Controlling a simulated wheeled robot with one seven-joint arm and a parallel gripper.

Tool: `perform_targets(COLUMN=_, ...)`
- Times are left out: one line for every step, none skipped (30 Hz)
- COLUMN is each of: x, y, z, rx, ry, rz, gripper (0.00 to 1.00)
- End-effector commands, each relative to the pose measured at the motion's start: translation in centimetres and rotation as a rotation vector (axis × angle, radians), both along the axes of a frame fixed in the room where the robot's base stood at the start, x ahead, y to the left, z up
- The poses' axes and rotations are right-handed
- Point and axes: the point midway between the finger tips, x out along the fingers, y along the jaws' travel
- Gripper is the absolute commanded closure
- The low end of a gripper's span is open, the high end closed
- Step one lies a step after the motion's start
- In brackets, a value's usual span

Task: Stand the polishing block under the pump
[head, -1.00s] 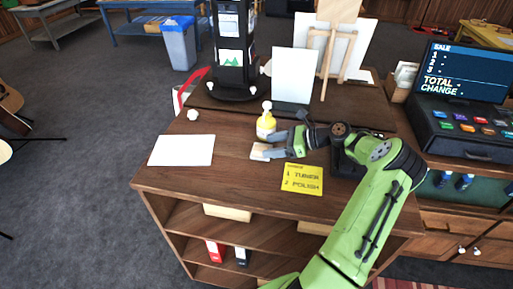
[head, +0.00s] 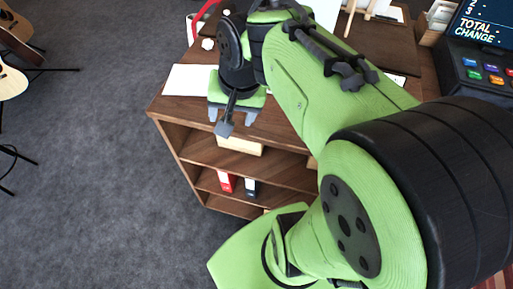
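My gripper (head: 231,116) hangs over the front left edge of the wooden counter (head: 170,104), pointing down. A dark rod with a grey end hangs in front of the fingers. My green arm covers most of the counter top. The polishing block and the yellow pump bottle are not visible now; the arm hides the part of the counter where the bottle stood.
A white sheet (head: 188,79) lies at the counter's left end. Shelves below hold a red binder (head: 226,181) and a dark binder (head: 252,188). A register (head: 484,62) stands at the right. Guitars (head: 10,80) stand at the far left.

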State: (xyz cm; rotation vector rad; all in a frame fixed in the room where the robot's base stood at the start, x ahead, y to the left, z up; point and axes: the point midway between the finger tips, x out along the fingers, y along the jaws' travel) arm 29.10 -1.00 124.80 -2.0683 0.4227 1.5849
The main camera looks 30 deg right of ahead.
Motion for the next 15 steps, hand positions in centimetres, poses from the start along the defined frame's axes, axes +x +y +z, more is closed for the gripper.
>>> perform_targets(x=-2.5, y=1.0, z=0.8, rx=-0.069, ry=-0.051, rz=0.111, gripper=0.35)
perform_targets(x=-3.9, y=1.3, z=1.1, rx=-0.107, ry=-0.079, rz=0.176, gripper=0.35)
perform_targets(x=-5.7, y=1.5, z=1.3, rx=-0.152, ry=-0.112, rz=0.258, gripper=0.35)
perform_targets(x=-6.9, y=1.6, z=1.3, rx=-0.179, ry=-0.135, rz=0.313, gripper=0.35)
perform_targets(x=-7.9, y=1.5, z=1.3, rx=-0.202, ry=-0.156, rz=0.362, gripper=0.35)
perform_targets(x=-9.0, y=1.5, z=1.2, rx=-0.226, ry=-0.179, rz=0.418, gripper=0.35)
perform_targets(x=-9.7, y=1.4, z=1.0, rx=-0.241, ry=-0.193, rz=0.452, gripper=0.35)
perform_targets(x=-10.2, y=1.4, z=0.9, rx=-0.251, ry=-0.203, rz=0.480, gripper=0.35)
perform_targets(x=-10.6, y=1.2, z=0.8, rx=-0.262, ry=-0.214, rz=0.506, gripper=0.35)
perform_targets(x=-10.9, y=1.2, z=0.7, rx=-0.268, ry=-0.218, rz=0.520, gripper=0.35)
perform_targets(x=-11.0, y=1.2, z=0.7, rx=-0.270, ry=-0.221, rz=0.528, gripper=0.35)
perform_targets(x=-11.0, y=1.1, z=0.6, rx=-0.273, ry=-0.221, rz=0.532, gripper=0.35)
perform_targets(x=-11.0, y=1.1, z=0.6, rx=-0.273, ry=-0.221, rz=0.533, gripper=0.35)
perform_targets(x=-11.0, y=1.1, z=0.7, rx=-0.274, ry=-0.220, rz=0.533, gripper=0.35)
perform_targets(x=-11.0, y=1.1, z=0.7, rx=-0.273, ry=-0.220, rz=0.532, gripper=0.35)
